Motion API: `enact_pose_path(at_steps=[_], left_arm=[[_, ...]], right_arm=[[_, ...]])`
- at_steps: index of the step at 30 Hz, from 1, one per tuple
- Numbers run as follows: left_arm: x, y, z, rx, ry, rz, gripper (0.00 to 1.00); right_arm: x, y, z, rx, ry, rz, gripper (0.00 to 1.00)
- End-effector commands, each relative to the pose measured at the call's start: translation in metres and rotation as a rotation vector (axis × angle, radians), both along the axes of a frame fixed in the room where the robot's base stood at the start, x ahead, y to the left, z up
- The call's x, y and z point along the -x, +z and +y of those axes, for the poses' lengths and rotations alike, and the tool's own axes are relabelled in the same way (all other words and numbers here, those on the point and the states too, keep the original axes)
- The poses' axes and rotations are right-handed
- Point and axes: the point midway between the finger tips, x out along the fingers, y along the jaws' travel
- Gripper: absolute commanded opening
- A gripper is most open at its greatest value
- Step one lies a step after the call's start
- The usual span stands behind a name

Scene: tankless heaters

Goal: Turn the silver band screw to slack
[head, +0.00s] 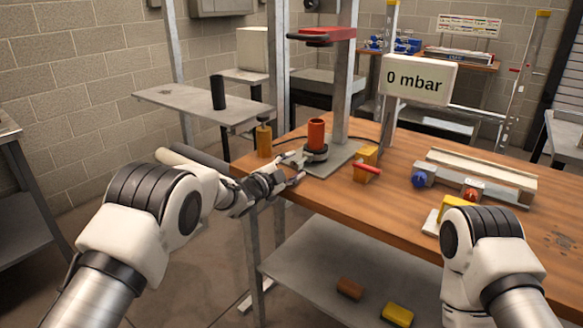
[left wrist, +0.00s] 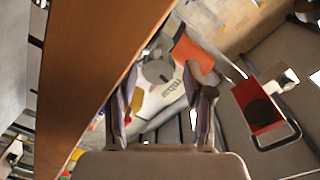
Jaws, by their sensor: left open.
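The red-orange cylinder (head: 316,133) stands upright on a grey plate on the wooden bench, with a dark and silver band (head: 316,153) around its foot. The band's screw is too small to tell apart. My left gripper (head: 297,170) is open at the bench's left front edge, just left of and nearer than the band, with nothing seen between its fingers. In the left wrist view, the open fingers (left wrist: 162,95) frame a grey round part, with the orange cylinder (left wrist: 190,52) beyond. My right arm reaches in at the right, but its gripper does not show.
The bench (head: 400,225) carries a yellow block with a red lever (head: 367,165), an amber bottle (head: 264,138), and a rail fixture (head: 480,178). A red bracket (head: 322,36) sits above on a post. A sign (head: 418,80) reads 0 mbar. A lower shelf (head: 330,270) holds small blocks.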

Motion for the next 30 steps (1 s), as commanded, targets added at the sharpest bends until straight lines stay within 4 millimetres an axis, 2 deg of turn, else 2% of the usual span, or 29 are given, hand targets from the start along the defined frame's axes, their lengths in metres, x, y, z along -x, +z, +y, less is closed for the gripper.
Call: enact_pose_path(at_steps=[5,13,18,27,30], left_arm=[[0.008,-0.002,0.006,-0.002,0.0,0.006,0.57],[0.046,0.001,0.035,-0.001,0.002,0.004,0.57],[0.062,0.002,0.047,-0.001,0.002,0.003,0.57],[0.065,0.003,0.048,0.0,0.0,0.0,0.57],[0.065,0.0,0.049,0.001,0.003,0.019,0.57]], right_arm=[[0.0,0.0,0.0,0.0,0.0,0.0,0.4],[0.0,0.0,0.0,0.0,0.0,0.0,0.4],[0.0,0.0,0.0,0.0,0.0,0.0,0.4],[0.0,0.0,0.0,0.0,0.0,0.0,0.4],[0.0,0.009,0.0,0.0,0.0,0.0,0.4]])
